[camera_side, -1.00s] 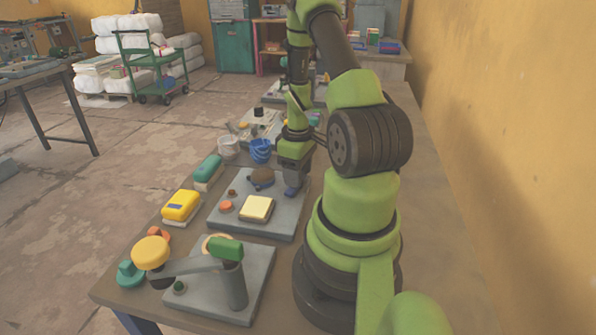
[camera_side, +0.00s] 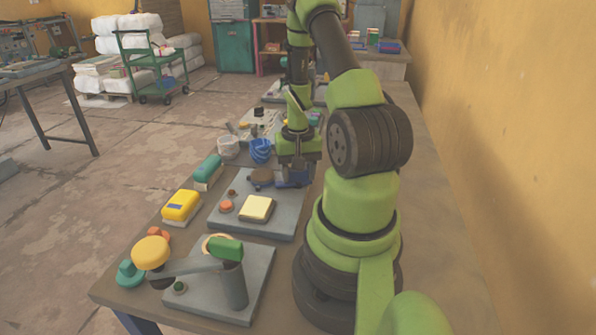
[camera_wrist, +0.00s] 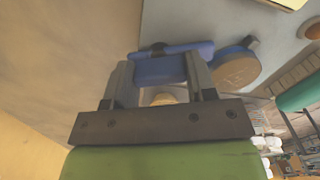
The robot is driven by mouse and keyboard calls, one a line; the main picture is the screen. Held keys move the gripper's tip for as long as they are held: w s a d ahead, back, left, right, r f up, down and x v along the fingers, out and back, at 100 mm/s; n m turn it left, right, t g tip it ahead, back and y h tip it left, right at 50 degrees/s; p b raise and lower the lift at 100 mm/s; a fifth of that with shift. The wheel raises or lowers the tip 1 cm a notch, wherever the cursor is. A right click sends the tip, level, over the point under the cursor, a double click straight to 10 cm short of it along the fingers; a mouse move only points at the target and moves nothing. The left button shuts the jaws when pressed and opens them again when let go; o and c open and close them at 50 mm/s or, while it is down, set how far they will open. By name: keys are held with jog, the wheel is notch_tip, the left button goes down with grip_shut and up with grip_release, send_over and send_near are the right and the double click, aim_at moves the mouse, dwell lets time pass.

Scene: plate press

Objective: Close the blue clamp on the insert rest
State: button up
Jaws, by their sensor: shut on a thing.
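The blue clamp (camera_side: 294,180) is at the back right of the grey plate (camera_side: 284,222), next to the brown round piece (camera_side: 262,175). In the wrist view, a blue block of the clamp (camera_wrist: 158,70) sits between the two fingers of my gripper (camera_wrist: 161,66), which is shut on it. A blue bar lies just beyond and reaches toward the brown disc (camera_wrist: 234,69). In the side view, my gripper (camera_side: 297,168) partly hides the clamp. I cannot tell whether the clamp touches the disc. The insert rest is not clearly made out.
The plate also holds a pale yellow block (camera_side: 257,207) and an orange button (camera_side: 226,206). A yellow box (camera_side: 181,205), a green box (camera_side: 207,169) and blue cups (camera_side: 260,149) stand nearby. A lever press (camera_side: 232,285) stands in front.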

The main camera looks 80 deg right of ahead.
jog(key=shift+m, duration=2.3)
jog(key=o, duration=0.9)
jog(key=shift+o, duration=0.2)
notch_tip(320, 180, up, 10)
